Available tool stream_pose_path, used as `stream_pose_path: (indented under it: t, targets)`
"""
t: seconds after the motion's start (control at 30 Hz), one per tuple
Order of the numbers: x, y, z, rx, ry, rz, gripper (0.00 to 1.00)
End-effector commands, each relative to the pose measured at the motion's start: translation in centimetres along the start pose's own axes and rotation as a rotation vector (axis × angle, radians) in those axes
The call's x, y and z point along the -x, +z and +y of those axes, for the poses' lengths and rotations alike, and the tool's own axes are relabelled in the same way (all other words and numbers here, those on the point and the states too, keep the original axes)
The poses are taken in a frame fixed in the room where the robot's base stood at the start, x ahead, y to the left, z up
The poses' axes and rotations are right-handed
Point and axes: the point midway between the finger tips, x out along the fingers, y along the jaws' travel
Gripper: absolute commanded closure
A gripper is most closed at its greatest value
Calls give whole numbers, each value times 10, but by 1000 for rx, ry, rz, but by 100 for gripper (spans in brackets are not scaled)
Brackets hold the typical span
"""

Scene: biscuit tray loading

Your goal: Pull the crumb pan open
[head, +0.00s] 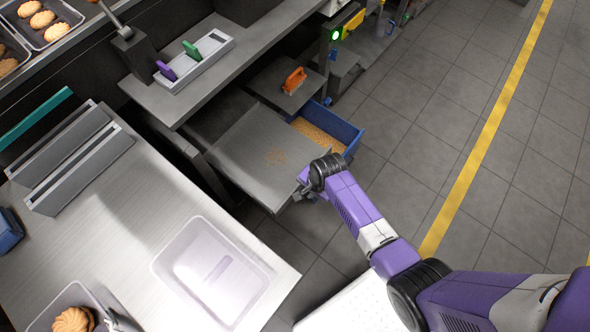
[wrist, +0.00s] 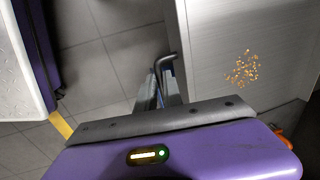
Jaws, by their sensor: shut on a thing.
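The crumb pan (head: 240,150) is a flat grey metal pan that sticks out from under the bench on the right, with a small patch of golden crumbs on it. It also shows at the right of the wrist view (wrist: 212,35). A dark bent handle (wrist: 167,60) stands out from its front edge. My gripper (head: 303,187) is at that front edge, and in the wrist view its two fingers (wrist: 160,90) are closed around the handle. My gripper hides most of the handle in the head view. The pan's back end is under the bench.
A blue bin (head: 349,131) with crumbs stands just behind the pan. An orange-handled tool (head: 294,80) lies on a grey surface beyond. A metal table (head: 130,215) with a clear tray (head: 168,262) is at left. Tiled floor right of the pan is free.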

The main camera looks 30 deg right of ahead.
Motion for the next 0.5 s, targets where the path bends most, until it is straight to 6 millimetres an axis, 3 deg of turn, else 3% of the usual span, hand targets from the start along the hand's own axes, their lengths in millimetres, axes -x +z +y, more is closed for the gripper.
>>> stream_pose_path:
  t: [0.2, 0.5]
  targets:
    - [8, 0, 28, 0, 1, 0, 100]
    - [7, 0, 38, 0, 0, 0, 100]
